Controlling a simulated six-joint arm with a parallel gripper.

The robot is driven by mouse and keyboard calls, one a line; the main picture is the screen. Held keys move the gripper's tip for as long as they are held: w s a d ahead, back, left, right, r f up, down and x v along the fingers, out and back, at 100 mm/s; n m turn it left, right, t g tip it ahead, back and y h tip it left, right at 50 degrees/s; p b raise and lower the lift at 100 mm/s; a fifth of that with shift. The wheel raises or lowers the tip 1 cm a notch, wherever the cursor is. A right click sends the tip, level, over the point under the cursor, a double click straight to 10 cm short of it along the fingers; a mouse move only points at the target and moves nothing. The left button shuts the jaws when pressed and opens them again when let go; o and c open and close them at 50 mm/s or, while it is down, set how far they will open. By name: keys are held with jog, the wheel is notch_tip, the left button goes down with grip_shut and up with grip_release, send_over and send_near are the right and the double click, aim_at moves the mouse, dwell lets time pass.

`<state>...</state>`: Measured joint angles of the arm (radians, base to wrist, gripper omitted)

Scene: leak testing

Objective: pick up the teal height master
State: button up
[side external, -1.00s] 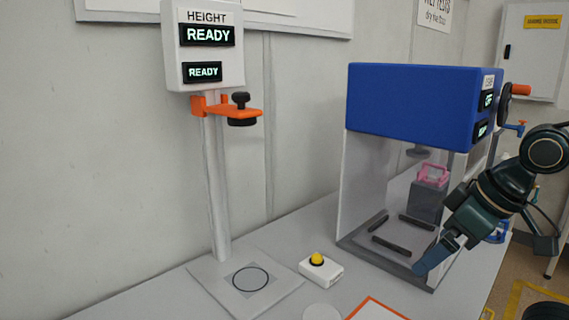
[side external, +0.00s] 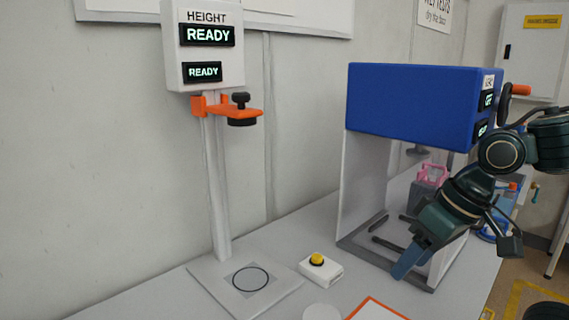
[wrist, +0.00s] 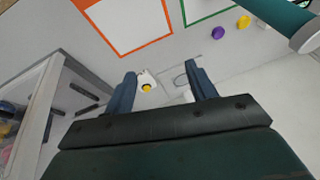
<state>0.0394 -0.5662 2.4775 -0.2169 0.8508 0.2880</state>
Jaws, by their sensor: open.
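I cannot make out the teal height master for certain in either view. A teal cylindrical shape with a pale end (wrist: 290,22) is cut off at the top right of the wrist view; I cannot tell whether it is the master or a part of my arm. My gripper (wrist: 160,70) is open, with nothing between its two blue fingers. In the side view my gripper (side external: 405,268) hangs in front of the leak tester's open chamber, above the table, pointing down and to the left.
The blue-topped leak tester (side external: 410,105) stands close behind my gripper. The height gauge (side external: 205,45) stands at left, its ringed base plate bare. A white box with a yellow button (side external: 321,270) lies between them. Purple (wrist: 218,33) and yellow (wrist: 243,22) round pieces show in the wrist view.

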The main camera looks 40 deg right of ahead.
aim_at(338, 312)
jog(key=w+a+f+m+g+y, duration=0.2)
jog(key=a+m+g+y, duration=0.2)
jog(key=a+m+y, duration=0.1)
jog(key=w+a+f+m+g+y, duration=0.2)
jog(key=a+m+g+y, duration=0.2)
jog(key=a+m+y, duration=0.2)
jog(key=shift+w+a+f+m+y, duration=0.3)
jog(key=shift+w+a+m, duration=0.1)
jog(key=shift+a+m, duration=0.75)
jog(key=shift+x, duration=0.8)
jog(key=shift+a, duration=0.1)
jog(key=shift+x, duration=2.8)
jog(key=shift+f, duration=0.1)
grip_shut()
